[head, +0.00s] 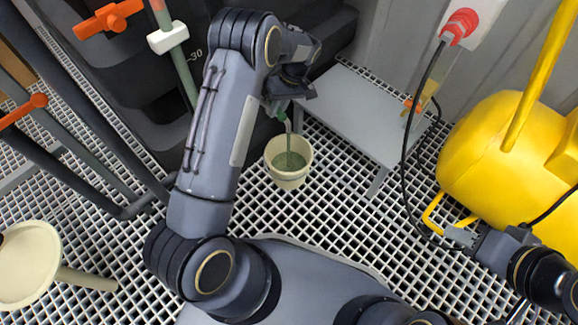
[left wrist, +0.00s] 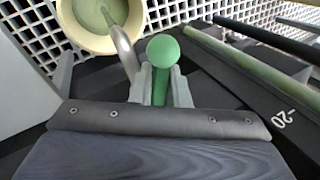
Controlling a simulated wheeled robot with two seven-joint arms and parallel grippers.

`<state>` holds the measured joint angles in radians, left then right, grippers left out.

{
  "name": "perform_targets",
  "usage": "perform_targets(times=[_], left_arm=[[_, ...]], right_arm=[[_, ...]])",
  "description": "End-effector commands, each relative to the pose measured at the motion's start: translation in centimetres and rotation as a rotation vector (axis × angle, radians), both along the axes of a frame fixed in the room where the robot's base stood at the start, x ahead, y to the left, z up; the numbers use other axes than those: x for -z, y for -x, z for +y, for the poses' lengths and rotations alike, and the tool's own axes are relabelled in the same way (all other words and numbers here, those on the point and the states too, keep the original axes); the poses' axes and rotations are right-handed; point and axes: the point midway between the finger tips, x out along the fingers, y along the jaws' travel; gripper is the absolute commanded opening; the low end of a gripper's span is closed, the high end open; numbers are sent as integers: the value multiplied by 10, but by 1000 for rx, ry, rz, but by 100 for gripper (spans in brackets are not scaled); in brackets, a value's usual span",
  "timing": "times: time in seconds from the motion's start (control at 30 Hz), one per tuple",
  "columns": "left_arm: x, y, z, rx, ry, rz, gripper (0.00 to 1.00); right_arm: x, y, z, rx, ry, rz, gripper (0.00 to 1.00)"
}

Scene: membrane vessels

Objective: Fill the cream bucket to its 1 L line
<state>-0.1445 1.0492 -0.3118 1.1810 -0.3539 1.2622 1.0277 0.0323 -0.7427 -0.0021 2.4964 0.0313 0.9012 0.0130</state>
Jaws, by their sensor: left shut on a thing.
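The cream bucket (head: 290,178) stands upright below the spout, with green liquid inside. A thin greenish stream appears to run from the spout into it. The bucket also shows at the top of the left wrist view (left wrist: 134,14); its 1 L line cannot be made out. My left gripper (left wrist: 160,82) is shut on the green tap handle (left wrist: 162,50). The grey metal spout (left wrist: 124,52) curves from beside the handle to the bucket. In the head view my left gripper (head: 284,104) is above and behind the bucket. My right gripper (head: 458,236) is by the yellow tank; its jaw opening is unclear.
A grey bench (head: 365,115) stands right of the bucket. The yellow tank (head: 490,150) fills the right side, with a black cable (head: 404,165) hanging before it. A dark tank marked 30 (head: 150,75) is behind my left arm. A cream round pan-like thing (head: 28,262) is at lower left. White grating is the floor.

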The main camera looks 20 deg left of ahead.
Motion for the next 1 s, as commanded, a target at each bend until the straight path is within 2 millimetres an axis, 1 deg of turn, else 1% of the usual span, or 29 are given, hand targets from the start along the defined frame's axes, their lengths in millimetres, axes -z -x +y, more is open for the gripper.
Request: perform_targets(times=[0.47,0.53,0.63,0.77,0.9,1.0], left_arm=[[-1,0,2,5,-5,0,0],[-3,4,5,75,-5,1,0],[-3,10,11,232,-5,1,0],[-2,13,17,357,-4,0,0],[-2,18,28,567,-4,1,0],[-1,20,33,666,-3,-1,0]], right_arm=[[-1,0,0,0,0,0,36],[-4,0,0,0,0,0,36],[-8,0,0,0,0,0,36],[-8,0,0,0,0,0,36],[-10,0,0,0,0,0,36],[-9,0,0,0,0,0,36]])
